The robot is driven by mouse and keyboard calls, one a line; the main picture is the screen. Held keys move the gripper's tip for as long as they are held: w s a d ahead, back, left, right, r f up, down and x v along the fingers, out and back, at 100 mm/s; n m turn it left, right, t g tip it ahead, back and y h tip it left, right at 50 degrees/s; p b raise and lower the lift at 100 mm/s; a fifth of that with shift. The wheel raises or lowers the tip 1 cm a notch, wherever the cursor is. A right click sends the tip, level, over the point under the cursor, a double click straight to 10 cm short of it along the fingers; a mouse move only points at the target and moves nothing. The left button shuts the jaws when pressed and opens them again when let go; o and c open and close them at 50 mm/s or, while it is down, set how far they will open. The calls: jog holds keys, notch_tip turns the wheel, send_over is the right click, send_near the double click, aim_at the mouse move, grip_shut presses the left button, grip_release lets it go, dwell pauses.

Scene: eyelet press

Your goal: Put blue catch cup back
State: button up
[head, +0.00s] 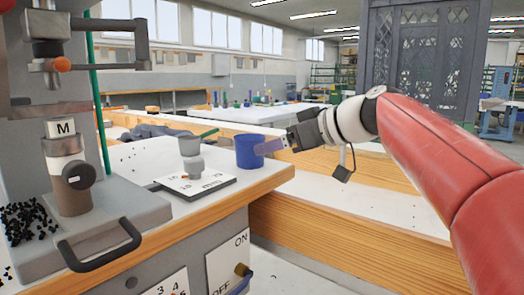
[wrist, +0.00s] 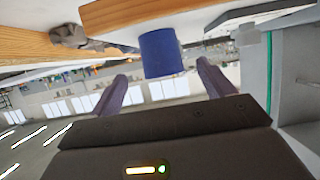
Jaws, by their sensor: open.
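The blue catch cup (head: 250,151) stands upright on the white machine table (head: 140,160), near its right back edge. My gripper (head: 270,147) reaches in from the right, level with the cup and close beside it. The wrist view is upside down; there the blue cup (wrist: 161,50) appears in line with the gap between the two fingers of my open gripper (wrist: 162,71). One finger shows on each side of the cup with clear space.
A grey cup-shaped part (head: 190,150) on a marked white plate (head: 195,184) stands just left of the blue cup. The press (head: 65,150) with its black handle (head: 100,255) and black eyelets is at the left. A wooden-edged bench (head: 345,235) lies below my arm.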

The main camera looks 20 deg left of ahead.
jog(key=v, duration=0.4)
jog(key=s+d+f+m+h, duration=0.4)
jog(key=s+d+f, duration=0.4)
jog(key=f, duration=0.2)
jog(key=s+d+f+m+h, duration=0.4)
jog(key=s+d+f, duration=0.3)
jog(key=f, duration=0.4)
jog(key=s+d+f+m+h, duration=0.4)
jog(key=s+d+f, duration=0.4)
jog(key=f, duration=0.3)
jog(key=shift+s+d+f+m+t+h, duration=0.15)
jog(key=shift+s+d+m+t+h, duration=0.2)
jog(key=shift+m, duration=0.45)
notch_tip(320, 180, up, 5)
jog(key=p, duration=0.5)
